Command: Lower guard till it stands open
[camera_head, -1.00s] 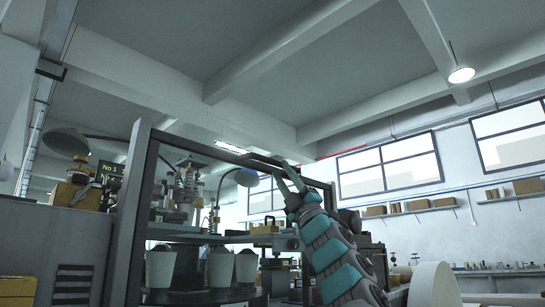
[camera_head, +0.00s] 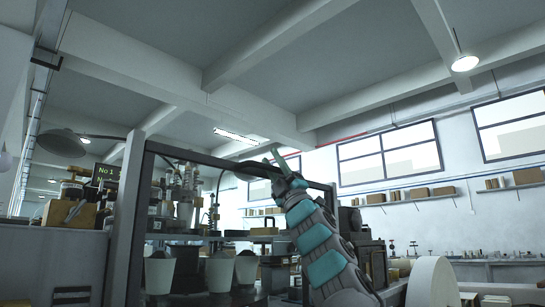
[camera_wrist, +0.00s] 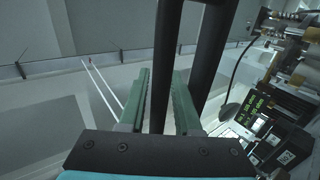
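The guard (camera_head: 208,160) is a dark-framed panel on the front of the forming machine. Its top bar slants across the head view, and the frame looks raised. My gripper (camera_head: 272,156) is at the right part of that top bar. In the wrist view the gripper's two green fingers (camera_wrist: 160,98) stand close together on either side of a dark bar (camera_wrist: 168,40), which nearly fills the gap. A second dark bar (camera_wrist: 210,45) runs beside it, partly behind the right finger. The exact contact of the fingertips is hidden.
White cups (camera_head: 159,272) stand inside the machine, behind the frame's left post (camera_head: 128,215). A sign with green letters (camera_head: 105,173) is at the left, also in the wrist view (camera_wrist: 262,104). A large white roll (camera_head: 433,282) stands right of my arm. Wall shelves are far off.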

